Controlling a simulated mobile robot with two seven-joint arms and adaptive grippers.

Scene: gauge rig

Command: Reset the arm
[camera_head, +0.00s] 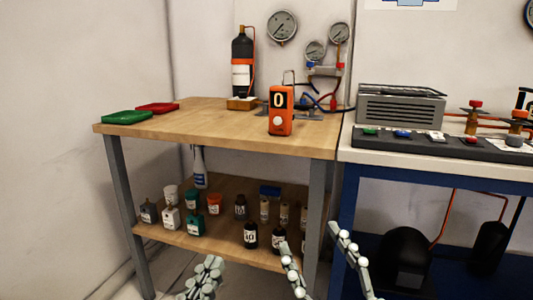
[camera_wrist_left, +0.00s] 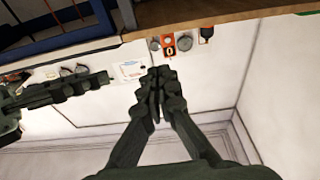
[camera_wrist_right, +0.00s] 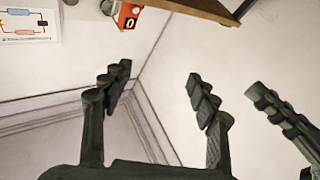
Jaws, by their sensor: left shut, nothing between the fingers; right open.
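My left gripper (camera_head: 203,278) is at the bottom of the head view, low in front of the wooden workbench (camera_head: 200,122). Its fingers are together with nothing between them, as the left wrist view also shows (camera_wrist_left: 157,76). My right gripper (camera_head: 310,236) is to its right, with its two fingers spread and empty in front of the bench's right end. The right wrist view shows the same gap between the fingers (camera_wrist_right: 157,72). Neither gripper touches anything. My arms behind the grippers are mostly out of the head view.
An orange device reading 0 (camera_head: 280,112), a black bottle (camera_head: 242,65), a green tray (camera_head: 126,117) and a red tray (camera_head: 157,108) are on the bench. Several bottles stand on its lower shelf (camera_head: 180,238). A blue-framed table (camera_head: 440,165) stands at right.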

